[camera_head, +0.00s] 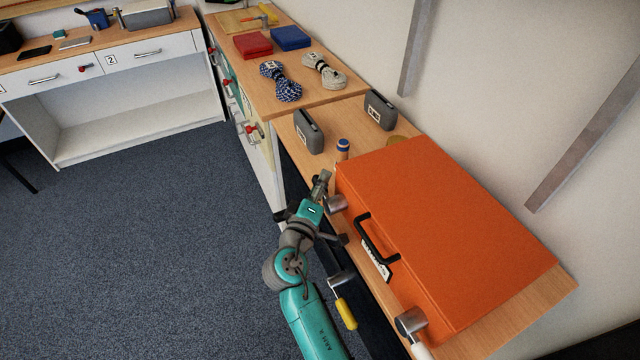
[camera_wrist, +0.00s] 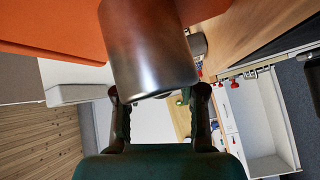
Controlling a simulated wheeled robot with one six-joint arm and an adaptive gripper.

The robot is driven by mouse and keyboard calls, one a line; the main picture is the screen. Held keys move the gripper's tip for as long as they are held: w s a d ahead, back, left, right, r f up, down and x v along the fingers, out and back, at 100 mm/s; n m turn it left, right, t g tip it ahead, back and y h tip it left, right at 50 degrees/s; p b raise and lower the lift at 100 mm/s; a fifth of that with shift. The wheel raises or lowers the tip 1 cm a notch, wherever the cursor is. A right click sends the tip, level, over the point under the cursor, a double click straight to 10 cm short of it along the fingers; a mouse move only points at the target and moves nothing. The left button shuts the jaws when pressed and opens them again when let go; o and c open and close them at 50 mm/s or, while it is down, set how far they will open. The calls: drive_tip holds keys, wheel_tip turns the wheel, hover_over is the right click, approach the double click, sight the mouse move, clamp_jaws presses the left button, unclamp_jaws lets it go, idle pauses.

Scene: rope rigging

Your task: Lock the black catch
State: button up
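The orange case (camera_head: 450,225) lies shut on the wooden bench, with a black carry handle (camera_head: 376,240) on its front. A metal catch barrel (camera_head: 337,203) sits at the case's far front corner. My gripper (camera_head: 322,178) is right beside this barrel, at its left. In the wrist view the barrel (camera_wrist: 150,50) fills the top middle, just ahead of my fingers (camera_wrist: 157,92). The fingers are spread apart, with no object visibly held between them. I cannot clearly make out a black lever on this catch; my arm and the barrel may hide it.
Other metal barrels carry a yellow lever (camera_head: 346,313) and a white lever (camera_head: 421,350) nearer the front. Rope coils (camera_head: 281,82) lie farther back. The carpet at left is clear.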

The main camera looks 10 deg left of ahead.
idle(0.3)
drive_tip(key=s+a, duration=0.2)
drive_tip(key=s, duration=1)
drive_tip(key=shift+w, duration=0.1)
